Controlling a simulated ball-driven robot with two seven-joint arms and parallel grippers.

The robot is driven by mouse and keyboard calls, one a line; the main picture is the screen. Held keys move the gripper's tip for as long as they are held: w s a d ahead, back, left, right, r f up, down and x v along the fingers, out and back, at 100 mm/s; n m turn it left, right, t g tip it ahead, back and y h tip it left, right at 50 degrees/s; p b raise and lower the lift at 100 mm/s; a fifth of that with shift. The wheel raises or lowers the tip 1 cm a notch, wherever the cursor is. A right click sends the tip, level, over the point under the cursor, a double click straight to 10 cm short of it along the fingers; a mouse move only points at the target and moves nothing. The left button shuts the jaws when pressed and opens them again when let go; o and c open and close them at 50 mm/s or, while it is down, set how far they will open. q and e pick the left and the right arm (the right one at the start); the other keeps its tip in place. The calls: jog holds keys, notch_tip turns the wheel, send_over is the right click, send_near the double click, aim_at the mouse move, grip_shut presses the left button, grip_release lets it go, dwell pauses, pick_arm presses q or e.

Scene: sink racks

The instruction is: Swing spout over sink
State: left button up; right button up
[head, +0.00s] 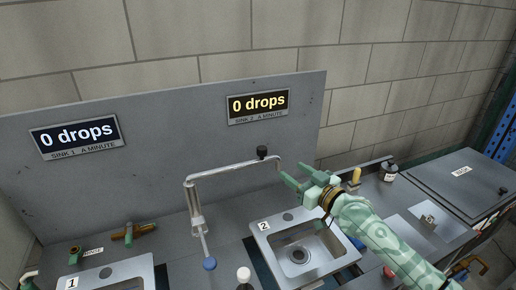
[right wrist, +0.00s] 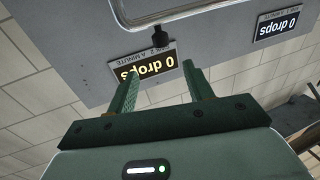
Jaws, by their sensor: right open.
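The chrome spout (head: 230,171) rises from its tap body (head: 197,220), left of sink 2, and runs right. A black knob (head: 262,152) shows at its right part, and its right end bends down by my right gripper. Sink 2 (head: 262,238) is a steel basin below and right of the spout. My right gripper (head: 291,174) is open at the spout's right end; contact is unclear. In the right wrist view, the open fingers (right wrist: 160,77) have nothing between them, and the spout (right wrist: 170,14) and knob (right wrist: 160,38) lie beyond. My left gripper is not clearly visible.
A grey back panel carries two "0 drops" displays (head: 78,135) (head: 258,106). Sink 1 (head: 130,282) is at lower left.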

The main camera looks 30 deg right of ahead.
aim_at(265, 153)
jog(key=b+x, duration=0.2)
jog(key=x, duration=1.2)
jog(key=shift+f+b, duration=0.1)
jog(key=shift+b, duration=0.2)
jog(key=shift+w+a, duration=0.1)
jog(key=shift+w, duration=0.35)
pick_arm(q)
jog(key=f, duration=0.1)
jog(key=s+f, duration=0.1)
jog(key=shift+d+f, duration=0.15)
jog(key=shift+f, duration=0.25)
jog(key=shift+s, duration=0.15)
